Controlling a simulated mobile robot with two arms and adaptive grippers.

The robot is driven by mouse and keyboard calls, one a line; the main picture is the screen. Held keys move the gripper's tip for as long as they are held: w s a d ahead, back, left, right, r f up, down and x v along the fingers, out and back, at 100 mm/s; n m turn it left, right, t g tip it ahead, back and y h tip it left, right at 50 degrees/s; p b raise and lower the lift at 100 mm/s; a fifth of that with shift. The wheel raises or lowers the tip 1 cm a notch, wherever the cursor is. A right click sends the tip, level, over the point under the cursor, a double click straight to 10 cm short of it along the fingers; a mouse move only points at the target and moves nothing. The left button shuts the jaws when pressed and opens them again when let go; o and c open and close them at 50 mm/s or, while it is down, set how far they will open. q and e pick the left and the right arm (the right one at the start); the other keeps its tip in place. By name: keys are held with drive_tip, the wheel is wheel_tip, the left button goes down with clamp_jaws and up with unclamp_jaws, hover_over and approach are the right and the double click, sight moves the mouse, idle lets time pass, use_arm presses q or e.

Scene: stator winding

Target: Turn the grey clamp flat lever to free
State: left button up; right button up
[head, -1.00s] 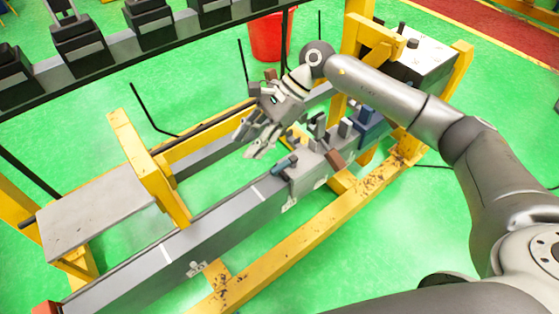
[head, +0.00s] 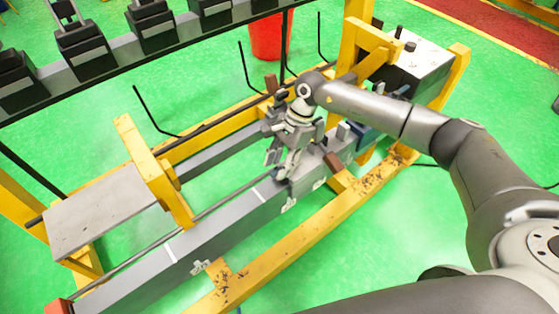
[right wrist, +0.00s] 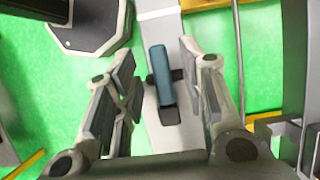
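The clamp's flat lever (right wrist: 160,76) shows in the right wrist view as a blue-grey bar with a dark grey lower end, lying along a grey beam (right wrist: 152,32). My right gripper (right wrist: 158,62) is open, with fingers on both sides of the lever and visible gaps to it. In the head view the right gripper (head: 281,164) points down at the grey beam (head: 232,212) and mostly hides the lever. I cannot tell the exact height of the fingertips above the beam. My left gripper is in neither view.
Grey blocks and a brown block (head: 334,162) stand on the beam just right of the gripper. A yellow frame (head: 262,257) surrounds the beam. A red bin (head: 266,38) stands behind. The beam left of the gripper is mostly clear.

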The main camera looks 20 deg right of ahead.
drive_tip(key=shift+a+f, duration=0.15)
drive_tip(key=shift+f, duration=0.25)
drive_tip(key=shift+c, duration=0.5)
clamp_jaws()
